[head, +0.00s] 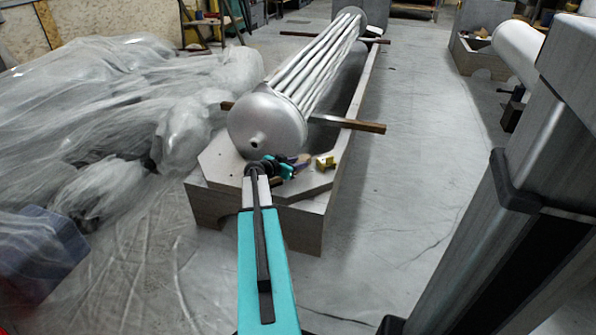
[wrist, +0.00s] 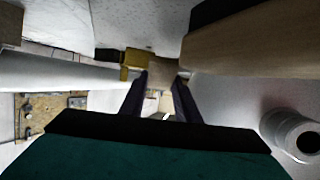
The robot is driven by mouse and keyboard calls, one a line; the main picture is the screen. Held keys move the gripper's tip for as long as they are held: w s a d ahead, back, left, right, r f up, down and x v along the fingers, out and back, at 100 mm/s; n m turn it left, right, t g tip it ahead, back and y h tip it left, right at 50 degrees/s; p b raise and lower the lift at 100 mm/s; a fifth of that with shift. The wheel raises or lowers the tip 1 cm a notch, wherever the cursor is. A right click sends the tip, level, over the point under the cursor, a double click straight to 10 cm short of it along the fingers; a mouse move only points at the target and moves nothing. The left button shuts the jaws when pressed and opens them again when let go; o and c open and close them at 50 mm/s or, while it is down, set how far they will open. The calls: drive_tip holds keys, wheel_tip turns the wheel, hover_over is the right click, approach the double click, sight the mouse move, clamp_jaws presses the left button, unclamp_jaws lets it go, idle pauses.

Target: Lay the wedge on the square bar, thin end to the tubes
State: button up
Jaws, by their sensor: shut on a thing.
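My gripper (head: 288,165) is at the near end of the cradle, just in front of the vessel's rounded end. In the wrist view its two dark fingers (wrist: 160,95) are shut on a small tan wooden piece, which looks like the wedge (wrist: 160,74). Which end is thin cannot be told. In the head view the wedge is small and mostly hidden by the gripper. The square bar (head: 365,126) is brown wood and lies crosswise under the silvery tubes (head: 322,58), sticking out on both sides. The gripper is on the near side of this bar, apart from it.
The grey cradle (head: 222,160) carries the tube bundle and its domed end (head: 265,122). A small yellow block (head: 325,162) is right of my gripper. Crumpled clear sheeting (head: 90,105) covers the floor at left. Bare floor (head: 420,150) is free at right.

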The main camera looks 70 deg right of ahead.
drive_tip(key=shift+f+b, duration=0.45)
drive_tip(key=shift+f, duration=1.05)
drive_tip(key=shift+f, duration=0.1)
drive_tip(key=o, duration=0.8)
drive_tip(key=p+v, duration=0.2)
drive_tip(key=v, duration=0.9)
drive_tip(key=shift+s+r+p, duration=0.1)
drive_tip(key=shift+r+p, duration=0.1)
drive_tip(key=shift+p, duration=0.2)
drive_tip(key=shift+a+r, duration=0.1)
drive_tip(key=shift+a, duration=0.4)
drive_tip(key=shift+w, duration=0.25)
